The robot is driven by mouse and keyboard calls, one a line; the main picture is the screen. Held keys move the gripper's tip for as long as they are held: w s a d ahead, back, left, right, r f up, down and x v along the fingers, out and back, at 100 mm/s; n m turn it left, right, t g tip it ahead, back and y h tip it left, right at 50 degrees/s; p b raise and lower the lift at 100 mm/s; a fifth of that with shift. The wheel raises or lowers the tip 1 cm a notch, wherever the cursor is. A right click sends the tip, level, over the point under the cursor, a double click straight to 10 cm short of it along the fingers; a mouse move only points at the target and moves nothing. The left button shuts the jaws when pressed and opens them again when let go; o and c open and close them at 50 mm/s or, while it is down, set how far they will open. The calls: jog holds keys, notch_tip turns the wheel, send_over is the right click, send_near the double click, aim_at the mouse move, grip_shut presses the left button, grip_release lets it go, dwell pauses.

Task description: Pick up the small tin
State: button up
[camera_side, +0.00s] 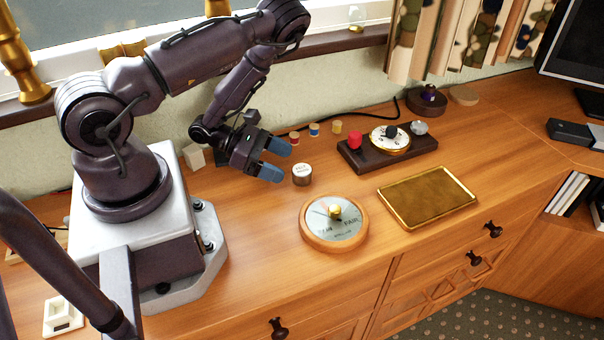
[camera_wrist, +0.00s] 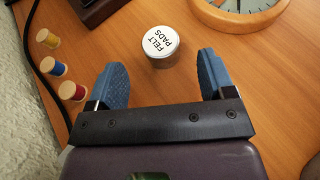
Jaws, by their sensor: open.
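The small tin (camera_side: 302,175) stands upright on the wooden cabinet top. My gripper (camera_side: 275,159) is low over the cabinet top, just left of the tin in the side view. Its two blue fingers are spread apart with nothing between them. In the wrist view my gripper (camera_wrist: 160,70) points at the tin, which sits just ahead of the fingertips, roughly centred between them. I cannot see any contact.
A round dial (camera_side: 334,224) lies in front of the tin. Small thread spools (camera_side: 314,130) stand behind it. A dark wooden stand (camera_side: 388,150) and a gold-rimmed tray (camera_side: 428,198) are to the right. Bare wood lies between tin and tray.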

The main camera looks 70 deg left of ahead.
aim_at(298, 169)
jog(key=shift+x, duration=2.35)
jog(key=c, duration=1)
jog(key=shift+r, duration=0.1)
